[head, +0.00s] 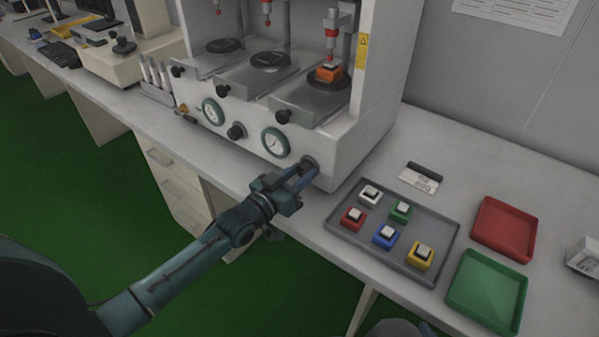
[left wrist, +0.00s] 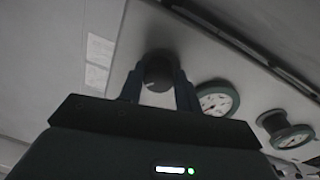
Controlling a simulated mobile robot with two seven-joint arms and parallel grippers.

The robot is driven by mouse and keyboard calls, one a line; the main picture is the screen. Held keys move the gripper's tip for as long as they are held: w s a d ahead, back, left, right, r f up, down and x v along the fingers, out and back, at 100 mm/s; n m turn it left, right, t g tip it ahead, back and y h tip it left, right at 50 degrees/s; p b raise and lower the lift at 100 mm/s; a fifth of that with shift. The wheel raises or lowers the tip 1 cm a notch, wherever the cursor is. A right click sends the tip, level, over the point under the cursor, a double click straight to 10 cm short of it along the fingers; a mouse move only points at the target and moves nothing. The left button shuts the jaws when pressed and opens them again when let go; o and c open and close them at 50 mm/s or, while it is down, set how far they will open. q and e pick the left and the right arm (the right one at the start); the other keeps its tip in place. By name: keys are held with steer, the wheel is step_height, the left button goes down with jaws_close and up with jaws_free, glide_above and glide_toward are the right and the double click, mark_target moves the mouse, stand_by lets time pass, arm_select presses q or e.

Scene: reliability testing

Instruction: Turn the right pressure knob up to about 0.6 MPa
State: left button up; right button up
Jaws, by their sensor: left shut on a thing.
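The right pressure knob (head: 310,164) is a dark round knob on the lower right front of the white test machine (head: 345,140). My left gripper (head: 303,172) is shut on it, and the left wrist view shows the knob (left wrist: 157,72) between the two fingers (left wrist: 160,88). A pale mark shows on the knob's face. The right pressure gauge (head: 275,142), round and white with a dark green rim, is just left of the knob. It also shows in the left wrist view (left wrist: 217,99), but its reading is too small to tell. My right gripper is not in view.
A second gauge (head: 213,111) and another knob (head: 236,130) are further left on the machine. A grey tray (head: 340,224) with several coloured switches stands to the right. Beyond it are a red tray (head: 504,228) and a green tray (head: 487,291).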

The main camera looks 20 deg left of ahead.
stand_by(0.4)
arm_select(q)
steer(key=o, duration=1)
steer(key=shift+c, duration=0.2)
steer(key=v, duration=1.3)
steer(key=shift+s, duration=0.1)
